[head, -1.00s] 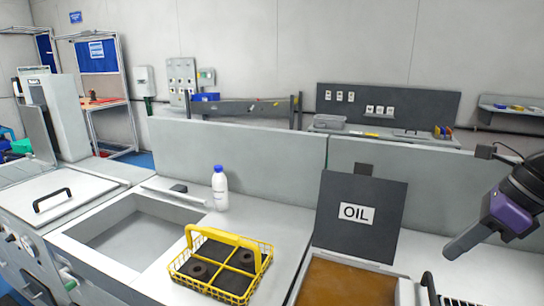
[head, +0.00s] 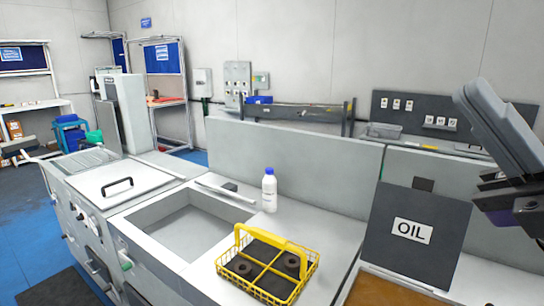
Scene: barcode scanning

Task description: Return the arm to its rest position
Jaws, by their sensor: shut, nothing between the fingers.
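My gripper (head: 472,92) is at the right edge of the head view. Its grey fingers point up and to the left, close together with nothing held between them. The purple and black part of my arm (head: 515,203) shows below the fingers and is cut off by the picture's edge. The gripper is in the air, in front of the back panel and above right of the black OIL sign (head: 415,267). It appears apart from everything around it.
A yellow wire basket (head: 268,291) with dark round parts stands on the counter. A white bottle with a blue cap (head: 269,192) stands behind it, beside the open sink (head: 180,228). An oil-coloured basin (head: 385,290) lies below the sign. Blue floor is open at left.

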